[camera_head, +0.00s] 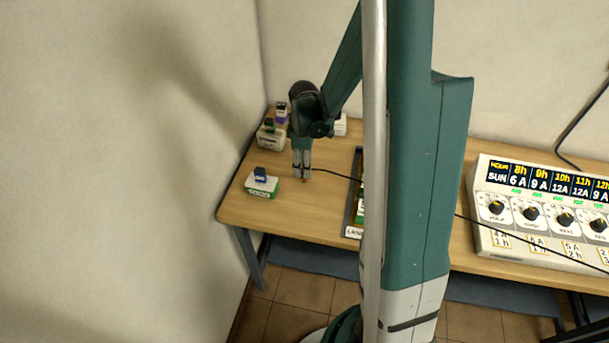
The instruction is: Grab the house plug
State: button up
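My gripper (302,176) points down over the left part of the wooden table, with its two fingers close together. A thin black cable (338,175) runs from the right up to the fingers. A small orange-brown spot shows at the fingertips, but I cannot tell whether a plug is held there. A blue plug-like piece (260,173) sits on a white and green block (262,186) to the left of my gripper, apart from it. Labels there are too small to read, so I cannot tell which piece is the house plug.
Behind my gripper stand a white box (270,138) with a green piece on it, a purple-and-white piece (281,115) and another white box (340,125). A dark-edged tray (353,231) lies right, partly hidden by my arm. A dial console (545,205) fills the right.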

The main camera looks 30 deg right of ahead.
jog(key=shift+f, duration=0.15)
jog(key=shift+d+f, duration=0.15)
jog(key=shift+f, duration=2.3)
jog(key=shift+c, duration=0.6)
jog(key=c, duration=0.9)
